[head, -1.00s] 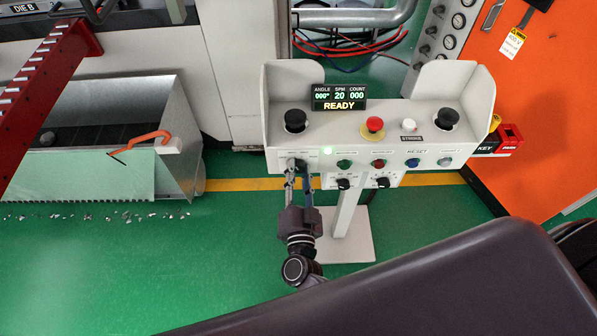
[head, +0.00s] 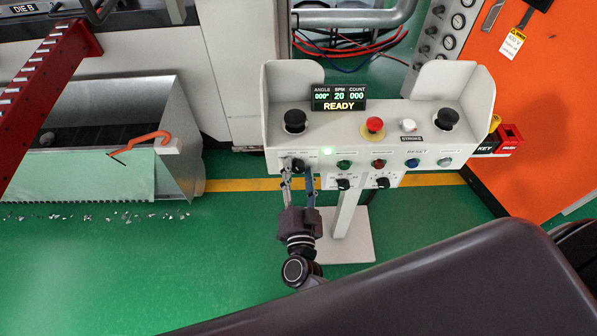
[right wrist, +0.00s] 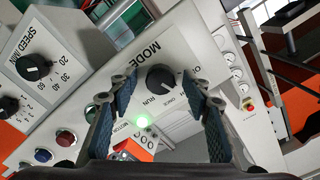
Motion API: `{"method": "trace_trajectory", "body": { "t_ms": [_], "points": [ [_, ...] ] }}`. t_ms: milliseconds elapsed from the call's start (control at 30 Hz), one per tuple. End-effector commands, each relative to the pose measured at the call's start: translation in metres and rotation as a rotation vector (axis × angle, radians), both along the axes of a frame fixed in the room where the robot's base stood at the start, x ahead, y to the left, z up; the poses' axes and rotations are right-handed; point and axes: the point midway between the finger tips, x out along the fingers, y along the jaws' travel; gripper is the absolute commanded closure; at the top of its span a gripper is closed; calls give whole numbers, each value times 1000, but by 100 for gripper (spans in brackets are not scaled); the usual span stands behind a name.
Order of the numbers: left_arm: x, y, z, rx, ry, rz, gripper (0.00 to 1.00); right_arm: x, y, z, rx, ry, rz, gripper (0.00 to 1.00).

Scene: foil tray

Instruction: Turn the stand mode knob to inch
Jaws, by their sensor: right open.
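The stand mode knob (head: 298,165) is a black rotary knob at the left end of the white control stand's (head: 375,135) front panel. In the right wrist view the knob (right wrist: 160,79) sits under the word MODE, with small position labels around it. I cannot tell for sure which label it points at. My right gripper (head: 298,176) is open, its two fingers pointing at the panel just below the knob. In the right wrist view the gripper (right wrist: 160,88) has its fingers on either side of the knob, apart from it. My left gripper is not in view.
A red emergency stop (head: 374,125) and READY display (head: 339,98) sit above. An orange cabinet (head: 535,120) stands right; a metal scrap bin (head: 110,140) stands left.

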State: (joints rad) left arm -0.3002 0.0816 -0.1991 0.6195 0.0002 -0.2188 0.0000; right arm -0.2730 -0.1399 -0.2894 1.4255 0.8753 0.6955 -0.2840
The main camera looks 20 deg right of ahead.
Motion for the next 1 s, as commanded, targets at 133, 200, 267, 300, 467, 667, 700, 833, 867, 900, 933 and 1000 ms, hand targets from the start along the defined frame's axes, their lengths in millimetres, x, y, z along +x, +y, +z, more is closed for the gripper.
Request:
{"method": "trace_trajectory", "body": {
  "t_ms": [133, 200, 267, 300, 467, 667, 700, 833, 867, 900, 933, 1000],
  "points": [
    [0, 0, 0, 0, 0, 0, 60, -16, 5, -2, 2, 3, 0, 55],
    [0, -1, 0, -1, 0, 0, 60, -28, 8, -2, 1, 5, 2, 55],
    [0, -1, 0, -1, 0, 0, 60, -38, 11, -2, 1, 5, 0, 55],
    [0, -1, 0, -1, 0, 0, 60, -45, 13, -2, 0, 4, 0, 55],
    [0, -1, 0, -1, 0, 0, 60, -64, 19, -1, 1, 2, 1, 55],
    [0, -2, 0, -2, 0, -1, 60, -72, 21, -1, 0, 1, 0, 55],
    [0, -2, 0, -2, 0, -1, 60, -72, 21, -1, 0, 1, 0, 55],
    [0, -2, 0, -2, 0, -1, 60, -72, 21, 0, 0, 1, 0, 55],
    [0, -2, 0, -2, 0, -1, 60, -72, 21, 0, 0, 1, 0, 55],
    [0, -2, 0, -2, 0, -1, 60, -72, 21, 0, 0, 1, 0, 55],
    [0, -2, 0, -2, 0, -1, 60, -72, 21, 0, 0, 1, 0, 55],
    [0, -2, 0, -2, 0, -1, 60, -72, 21, 0, 0, 1, 0, 55]
  ]
}}
